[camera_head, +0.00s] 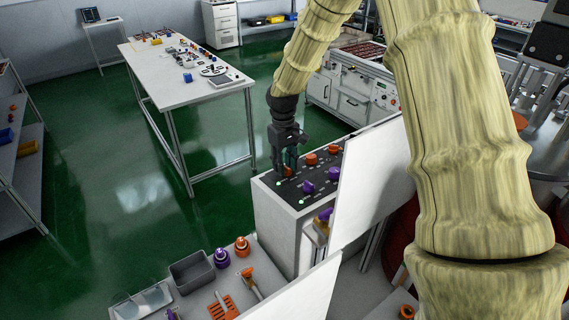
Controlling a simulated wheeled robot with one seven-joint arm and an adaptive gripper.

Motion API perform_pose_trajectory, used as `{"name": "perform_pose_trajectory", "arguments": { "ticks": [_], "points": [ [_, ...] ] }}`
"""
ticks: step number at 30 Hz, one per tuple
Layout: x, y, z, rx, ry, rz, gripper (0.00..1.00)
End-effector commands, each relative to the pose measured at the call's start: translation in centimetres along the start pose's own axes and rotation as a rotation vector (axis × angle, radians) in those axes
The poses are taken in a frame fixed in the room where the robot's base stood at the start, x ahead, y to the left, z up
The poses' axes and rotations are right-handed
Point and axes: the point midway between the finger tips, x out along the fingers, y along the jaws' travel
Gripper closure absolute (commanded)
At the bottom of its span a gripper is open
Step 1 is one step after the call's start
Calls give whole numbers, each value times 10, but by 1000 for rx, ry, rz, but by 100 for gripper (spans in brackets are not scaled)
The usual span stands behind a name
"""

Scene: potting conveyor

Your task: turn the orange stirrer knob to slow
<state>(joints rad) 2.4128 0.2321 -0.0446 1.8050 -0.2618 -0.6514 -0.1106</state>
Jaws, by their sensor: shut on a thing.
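A dark control panel (294,200) tops a white cabinet in the middle of the head view. It carries a row of orange knobs and a row of purple knobs. My gripper (285,166) points down at the panel's left end and is shut on the leftmost orange knob (288,172), which its fingers partly hide. Two other orange knobs, a middle one (311,159) and a right one (333,149), are free. The panel's labels and the held knob's pointer are too small to read, so its setting cannot be told.
Two purple knobs, one nearer (308,187) and one farther (334,174), sit beside the orange row. A white upright board (368,180) stands close to the panel's right. A bench with a grey bin (192,272) is in front. Green floor lies open to the left.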

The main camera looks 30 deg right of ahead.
Motion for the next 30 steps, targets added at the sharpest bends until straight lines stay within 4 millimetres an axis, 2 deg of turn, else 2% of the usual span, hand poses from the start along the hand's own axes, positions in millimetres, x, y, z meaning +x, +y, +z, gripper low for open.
{"name": "perform_pose_trajectory", "arguments": {
  "ticks": [3,4,5,17,22,30],
  "points": [
    [-3,2,-1,0,4,2,93],
    [-3,2,-1,0,4,2,66],
    [-3,2,-1,0,4,2,62],
    [-6,0,0,-1,2,1,62],
    [-27,1,-1,0,4,1,62],
    [-77,2,0,0,5,1,62]
  ]
}}
